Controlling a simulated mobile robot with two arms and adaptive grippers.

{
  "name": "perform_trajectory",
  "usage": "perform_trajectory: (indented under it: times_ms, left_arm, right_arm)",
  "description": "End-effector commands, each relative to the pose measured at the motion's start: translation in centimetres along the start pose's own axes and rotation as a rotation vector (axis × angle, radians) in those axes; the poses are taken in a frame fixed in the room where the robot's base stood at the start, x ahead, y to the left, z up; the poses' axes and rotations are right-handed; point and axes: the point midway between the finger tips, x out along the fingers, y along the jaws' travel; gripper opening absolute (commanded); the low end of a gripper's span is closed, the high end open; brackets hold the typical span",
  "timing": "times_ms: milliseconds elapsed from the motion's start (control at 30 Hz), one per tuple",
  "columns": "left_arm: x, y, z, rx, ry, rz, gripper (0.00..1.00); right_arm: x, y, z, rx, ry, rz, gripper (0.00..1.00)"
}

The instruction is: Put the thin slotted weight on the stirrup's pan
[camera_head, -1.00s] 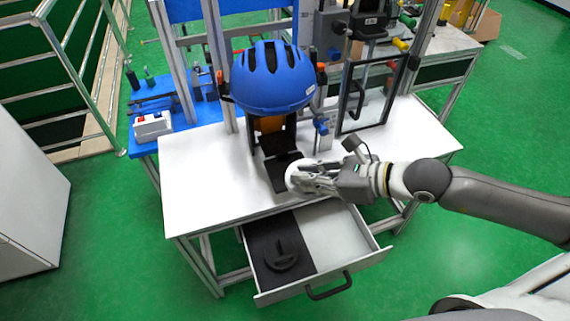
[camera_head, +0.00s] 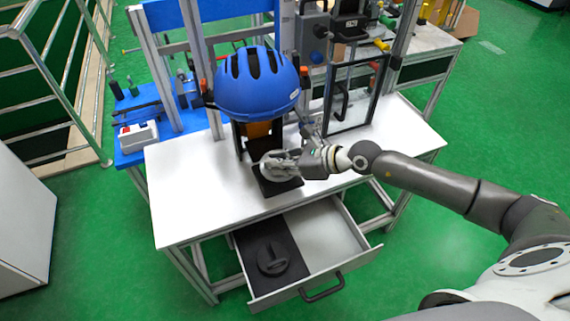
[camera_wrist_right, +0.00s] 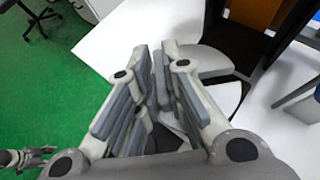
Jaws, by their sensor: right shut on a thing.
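The thin slotted weight is a pale grey disc (camera_head: 268,173), seen in part at my right gripper (camera_head: 277,163). The right gripper is shut on it and holds it over the stirrup's black pan (camera_head: 287,187), beneath the blue helmet. I cannot tell whether the disc touches the pan. In the right wrist view the disc (camera_wrist_right: 203,60) lies beyond the fingers (camera_wrist_right: 163,75), which hide part of it. A grey gripper, seemingly my left one (camera_wrist_right: 30,157), shows small at that view's lower left; its opening is unclear.
The blue helmet (camera_head: 257,85) hangs close above the pan. An open drawer (camera_head: 330,240) below the white table (camera_head: 190,190) holds a dark slotted weight (camera_head: 272,260) on black lining. A clear panel door (camera_head: 352,95) stands to the right. The table's left side is clear.

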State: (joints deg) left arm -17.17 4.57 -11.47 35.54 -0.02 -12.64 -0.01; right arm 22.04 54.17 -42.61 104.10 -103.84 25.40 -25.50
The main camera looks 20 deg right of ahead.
Motion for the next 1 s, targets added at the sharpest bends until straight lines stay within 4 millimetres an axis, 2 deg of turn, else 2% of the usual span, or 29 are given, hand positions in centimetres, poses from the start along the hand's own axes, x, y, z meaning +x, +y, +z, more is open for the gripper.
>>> perform_trajectory:
  times_ms: [100,367,600,1000]
  left_arm:
    - [0.4,0.0,0.0,0.0,0.0,0.0,0.49]
    - [0.7,0.0,0.0,0.0,0.001,0.0,0.49]
    - [0.9,0.0,0.0,0.0,0.001,0.0,0.49]
    - [1.1,0.0,0.1,-0.001,0.001,0.0,0.49]
  right_arm:
    - [1.2,-0.9,-0.3,-0.001,-0.011,-0.004,0.0]
    - [2.3,-1.5,-1.0,-0.002,-0.011,-0.003,0.0]
    - [3.7,-1.6,-3.5,-0.001,-0.009,-0.003,0.0]
    - [3.9,-1.6,-3.9,-0.003,-0.01,-0.003,0.0]
